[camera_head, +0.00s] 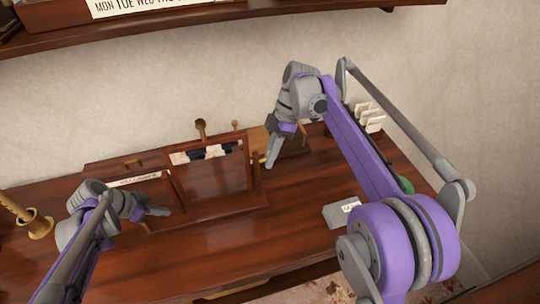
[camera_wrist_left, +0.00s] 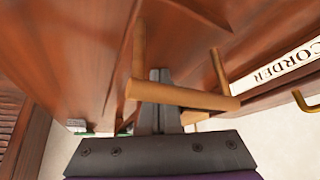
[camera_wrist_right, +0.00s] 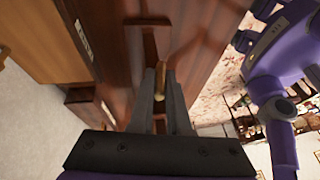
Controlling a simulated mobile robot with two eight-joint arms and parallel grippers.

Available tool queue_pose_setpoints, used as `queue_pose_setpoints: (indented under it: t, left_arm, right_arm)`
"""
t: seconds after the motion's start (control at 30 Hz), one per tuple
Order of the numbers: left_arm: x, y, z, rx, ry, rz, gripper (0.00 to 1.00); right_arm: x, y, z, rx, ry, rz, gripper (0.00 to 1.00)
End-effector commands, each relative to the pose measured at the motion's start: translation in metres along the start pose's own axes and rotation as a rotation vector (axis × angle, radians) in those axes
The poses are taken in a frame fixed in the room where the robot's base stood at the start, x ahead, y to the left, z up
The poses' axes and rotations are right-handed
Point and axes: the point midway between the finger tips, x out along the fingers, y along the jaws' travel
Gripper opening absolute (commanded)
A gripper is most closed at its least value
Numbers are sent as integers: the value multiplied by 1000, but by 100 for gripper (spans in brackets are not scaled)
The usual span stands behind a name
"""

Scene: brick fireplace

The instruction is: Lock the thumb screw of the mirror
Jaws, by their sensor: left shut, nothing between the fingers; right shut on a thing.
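The mirror (camera_head: 215,172) stands in a dark wooden frame on the wooden desk, its glass reflecting the reddish-brown wood. My right gripper (camera_head: 269,162) is at the right side of the mirror frame. In the right wrist view its fingers (camera_wrist_right: 160,80) are shut on a small brass piece (camera_wrist_right: 161,66), which looks like the thumb screw; the fingers hide part of it. My left gripper (camera_head: 158,210) is shut and empty, low at the left of the mirror. In the left wrist view a brass bar (camera_wrist_left: 180,95) on two rods crosses in front of its fingers; whether they touch cannot be told.
A brass holder (camera_head: 38,226) stands at the desk's left. A grey box with a white label (camera_head: 340,214) lies at the right front. White cards (camera_head: 368,117) stand at the back right. A wooden shelf (camera_head: 230,14) hangs above. The desk front centre is clear.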

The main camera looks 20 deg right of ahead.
Motion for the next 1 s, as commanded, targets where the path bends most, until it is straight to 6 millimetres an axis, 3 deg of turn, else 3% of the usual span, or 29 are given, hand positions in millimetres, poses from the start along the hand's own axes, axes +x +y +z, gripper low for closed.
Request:
queue_pose_setpoints:
  t: [0.27,0.7,1.0]
  left_arm:
    - [1,1,2,1,-4,1,0]
    - [1,1,2,0,-4,1,0]
    - [1,0,2,1,-4,1,0]
  right_arm:
    - [0,0,0,5,0,-14,0]
    - [1,4,0,128,0,-310,0]
    - [0,3,0,147,0,-357,0]
